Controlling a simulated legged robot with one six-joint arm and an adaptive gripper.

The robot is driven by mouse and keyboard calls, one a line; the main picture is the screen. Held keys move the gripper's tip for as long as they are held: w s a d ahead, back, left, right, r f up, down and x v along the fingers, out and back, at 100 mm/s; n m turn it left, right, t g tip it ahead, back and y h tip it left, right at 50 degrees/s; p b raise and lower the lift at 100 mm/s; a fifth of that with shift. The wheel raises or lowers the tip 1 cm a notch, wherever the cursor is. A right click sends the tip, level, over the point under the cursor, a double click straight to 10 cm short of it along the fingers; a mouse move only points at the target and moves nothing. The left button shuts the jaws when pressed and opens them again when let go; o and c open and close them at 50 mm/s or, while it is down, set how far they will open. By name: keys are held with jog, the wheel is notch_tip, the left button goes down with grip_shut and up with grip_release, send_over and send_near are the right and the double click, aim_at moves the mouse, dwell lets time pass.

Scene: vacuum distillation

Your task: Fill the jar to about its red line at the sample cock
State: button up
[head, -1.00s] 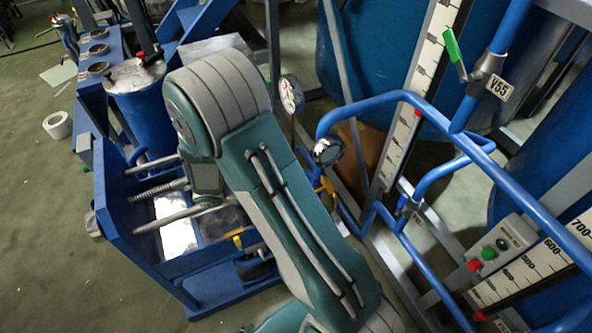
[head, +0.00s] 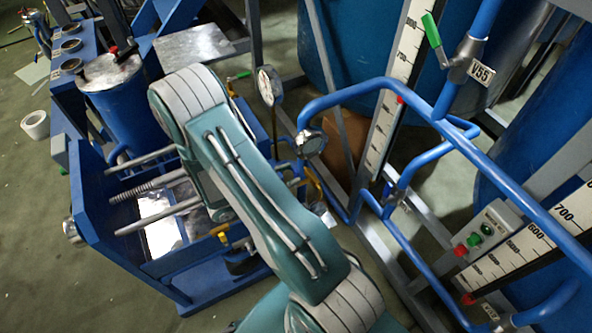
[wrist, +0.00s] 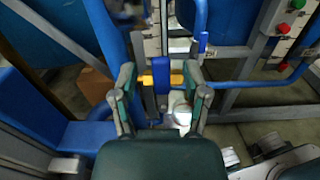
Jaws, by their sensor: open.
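In the wrist view my gripper (wrist: 160,82) is open, with one finger on each side of a yellow handle (wrist: 161,79). The handle crosses a dark blue upright part; I cannot tell whether the fingers touch it. A whitish object (wrist: 181,108) shows just beyond and below the handle, partly hidden by the right finger. It may be the jar, but no red line can be made out on it. In the head view my arm hides the gripper and the place where it works.
In the head view blue pipes (head: 388,88) run across the right side, with a green-handled valve by the V55 tag (head: 482,73). A round gauge (head: 267,86) stands behind my arm. A blue pump frame (head: 118,225) fills the left.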

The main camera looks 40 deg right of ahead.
jog(key=shift+x, duration=1.2)
jog(key=shift+a, duration=0.1)
jog(key=shift+c, duration=0.3)
grip_shut()
jog(key=shift+s, duration=0.1)
jog(key=shift+s+a+f+m, duration=0.3)
jog(key=shift+s+m, duration=0.45)
jog(key=shift+m, duration=0.75)
jog(key=shift+s+a+f+m, duration=0.1)
jog(key=shift+s+f+m, duration=0.25)
jog(key=shift+s+m, duration=0.8)
jog(key=shift+s+a+f+m, duration=0.15)
jog(key=shift+s+f+m, duration=0.25)
jog(key=shift+m, duration=1.45)
